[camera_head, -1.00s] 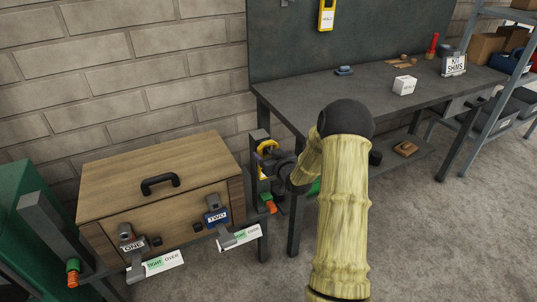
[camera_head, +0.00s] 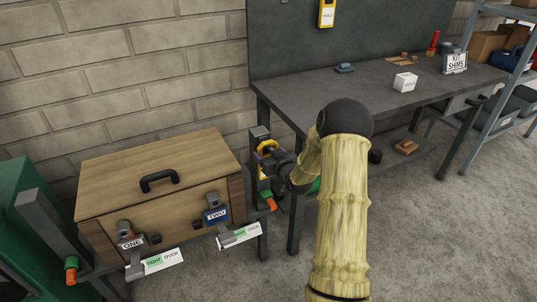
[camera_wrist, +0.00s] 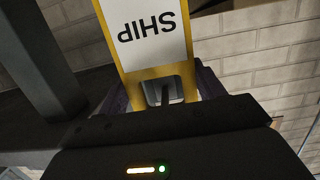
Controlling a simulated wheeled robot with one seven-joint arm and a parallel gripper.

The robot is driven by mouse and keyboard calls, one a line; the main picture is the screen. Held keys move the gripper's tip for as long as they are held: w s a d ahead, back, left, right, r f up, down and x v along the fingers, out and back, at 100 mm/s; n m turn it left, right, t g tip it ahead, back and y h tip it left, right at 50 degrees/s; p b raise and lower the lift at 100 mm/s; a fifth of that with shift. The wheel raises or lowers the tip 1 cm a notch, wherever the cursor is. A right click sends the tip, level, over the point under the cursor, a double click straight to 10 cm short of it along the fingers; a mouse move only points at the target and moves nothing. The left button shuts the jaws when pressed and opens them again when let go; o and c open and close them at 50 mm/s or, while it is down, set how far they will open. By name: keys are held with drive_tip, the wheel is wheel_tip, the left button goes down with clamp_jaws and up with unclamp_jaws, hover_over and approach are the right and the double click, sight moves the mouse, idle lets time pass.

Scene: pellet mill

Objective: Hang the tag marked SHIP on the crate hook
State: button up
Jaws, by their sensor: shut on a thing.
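The SHIP tag (camera_wrist: 152,40) is yellow with a white label, its lettering upside down in the wrist view. My gripper (camera_wrist: 163,92) is shut on the tag's end near its slot. In the head view my gripper (camera_head: 281,172) is beside a dark post right of the wooden crate (camera_head: 160,190). Only a small yellow part of the held tag (camera_head: 266,148) shows there; my arm hides some of this area. I cannot make out the crate hook in either view.
The crate has a black handle (camera_head: 159,181) and latches marked ONE (camera_head: 131,240) and TWO (camera_head: 216,215). The workbench (camera_head: 370,105) stands to the right with a small white box (camera_head: 405,82). Another yellow tag (camera_head: 327,12) hangs on the back board.

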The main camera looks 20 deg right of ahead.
drive_tip(key=shift+f, duration=0.3)
drive_tip(key=o, duration=1.2)
drive_tip(key=shift+s, duration=0.1)
drive_tip(key=v, duration=1.7)
drive_tip(key=shift+s, duration=0.15)
